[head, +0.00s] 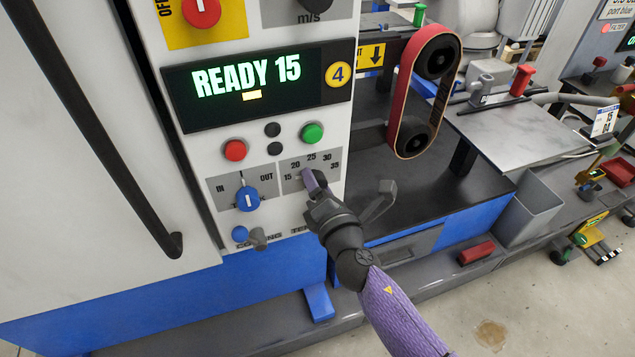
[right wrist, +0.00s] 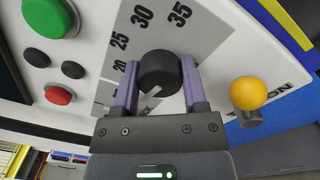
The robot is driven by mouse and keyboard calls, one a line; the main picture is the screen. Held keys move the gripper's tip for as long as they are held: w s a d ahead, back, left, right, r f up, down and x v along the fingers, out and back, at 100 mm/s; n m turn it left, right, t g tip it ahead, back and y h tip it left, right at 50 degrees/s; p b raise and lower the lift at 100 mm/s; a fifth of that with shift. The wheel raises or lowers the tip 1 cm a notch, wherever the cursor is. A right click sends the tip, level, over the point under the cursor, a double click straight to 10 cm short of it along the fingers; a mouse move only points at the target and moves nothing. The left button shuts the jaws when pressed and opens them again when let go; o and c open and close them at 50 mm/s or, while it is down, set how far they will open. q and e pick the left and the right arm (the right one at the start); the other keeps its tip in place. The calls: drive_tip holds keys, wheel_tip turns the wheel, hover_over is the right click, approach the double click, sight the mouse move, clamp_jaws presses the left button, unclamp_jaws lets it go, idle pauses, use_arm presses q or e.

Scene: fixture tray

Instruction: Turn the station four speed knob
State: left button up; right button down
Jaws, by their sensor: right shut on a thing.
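The station four speed knob (right wrist: 160,71) is black and round with a white pointer line. It sits between the two purple fingers of my right gripper (right wrist: 160,84) in the right wrist view. The fingers are shut on its sides. The pointer slants to the lower left in that view. The dial marks 20, 25, 30 and 35 show around the knob. In the head view my right gripper (head: 315,188) is at the speed dial and largely hides the knob. The display (head: 245,82) reads READY 15, beside a yellow badge with 4. My left gripper is out of view.
A red button (head: 235,150) and a green button (head: 312,132) sit above the dial. A blue IN/OUT knob (head: 248,199) is to its left. A yellow ball-ended knob (right wrist: 248,93) is close to my right finger. A red sanding belt (head: 402,95) stands right of the panel.

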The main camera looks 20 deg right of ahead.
drive_tip(key=shift+c, duration=0.7)
unclamp_jaws()
drive_tip(key=shift+s, duration=0.1)
drive_tip(key=s, duration=0.9)
drive_tip(key=shift+s+d+f+b, duration=0.15)
drive_tip(key=shift+s+d+b, duration=0.1)
drive_tip(key=shift+s+b, duration=0.2)
drive_tip(key=shift+w, duration=0.1)
